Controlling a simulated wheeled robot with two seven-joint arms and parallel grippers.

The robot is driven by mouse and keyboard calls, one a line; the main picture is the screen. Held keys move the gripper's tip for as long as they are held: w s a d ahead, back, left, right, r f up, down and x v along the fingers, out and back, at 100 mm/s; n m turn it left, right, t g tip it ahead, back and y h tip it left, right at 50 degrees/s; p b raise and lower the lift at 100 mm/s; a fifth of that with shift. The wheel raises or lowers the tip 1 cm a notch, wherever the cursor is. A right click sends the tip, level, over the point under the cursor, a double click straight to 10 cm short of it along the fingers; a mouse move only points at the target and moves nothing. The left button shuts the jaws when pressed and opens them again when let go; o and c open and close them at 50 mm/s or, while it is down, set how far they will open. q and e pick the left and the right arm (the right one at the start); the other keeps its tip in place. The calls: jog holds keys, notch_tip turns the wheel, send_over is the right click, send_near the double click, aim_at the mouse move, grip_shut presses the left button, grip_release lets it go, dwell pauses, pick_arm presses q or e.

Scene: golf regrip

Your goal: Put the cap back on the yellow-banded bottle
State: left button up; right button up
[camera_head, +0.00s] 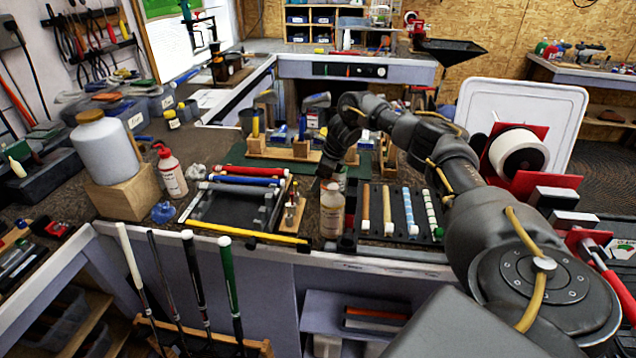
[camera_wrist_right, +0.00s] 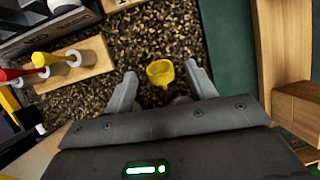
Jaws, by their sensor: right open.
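A small yellow cup-shaped piece (camera_wrist_right: 160,73), apparently the cap, lies on the speckled bench top between my right fingertips in the right wrist view. My right gripper (camera_wrist_right: 163,82) is open above it, with a gap on each side. In the head view my right gripper (camera_head: 326,178) points down just behind a tan, labelled bottle (camera_head: 332,212) near the bench's front edge. I cannot make out a yellow band on this bottle. Another pale bottle stands partly hidden behind it. My left gripper is not in view.
A wooden block (camera_wrist_right: 75,68) with red and yellow handled tools stands beside the yellow piece. The green mat (camera_wrist_right: 222,60) and a wooden stand (camera_wrist_right: 285,45) are on the other side. A red-topped bottle (camera_head: 171,174) and a rack of grips (camera_head: 400,210) flank the area.

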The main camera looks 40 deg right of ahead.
jog(key=shift+w+a+f, duration=0.15)
jog(key=shift+w+f, duration=0.05)
jog(key=shift+f, duration=0.25)
jog(key=shift+s+a+f, duration=0.2)
